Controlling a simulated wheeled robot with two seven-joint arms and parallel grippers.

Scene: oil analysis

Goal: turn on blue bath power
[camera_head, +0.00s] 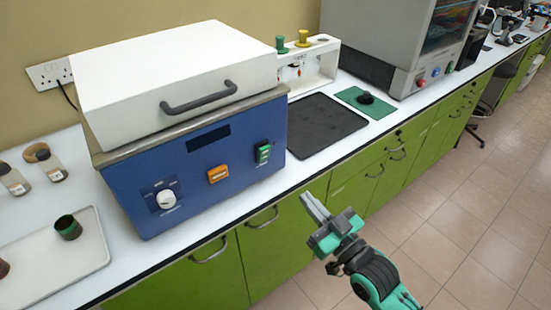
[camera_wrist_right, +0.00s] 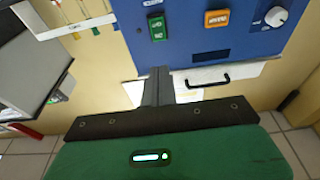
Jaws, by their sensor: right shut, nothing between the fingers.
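The blue bath (camera_head: 190,165) stands on the bench with its white lid (camera_head: 180,75) down. Its front panel has a green switch (camera_head: 263,153), an orange switch (camera_head: 218,174), a white knob (camera_head: 166,198) and a dark blank display (camera_head: 208,137). My right gripper (camera_head: 315,205) is shut and empty, in front of the bench edge, apart from the panel and below and right of the green switch. In the right wrist view, the shut fingers (camera_wrist_right: 158,85) point toward the panel, with the green switch (camera_wrist_right: 157,28) and orange switch (camera_wrist_right: 217,18) beyond them. My left gripper is not in view.
A black mat (camera_head: 325,122) and a green pad (camera_head: 366,101) lie right of the bath. A grey machine (camera_head: 400,60) stands further right. A white tray (camera_head: 60,255) with a green-black cup (camera_head: 68,228) is at left. Green cabinets (camera_head: 290,235) front the bench; the floor is clear.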

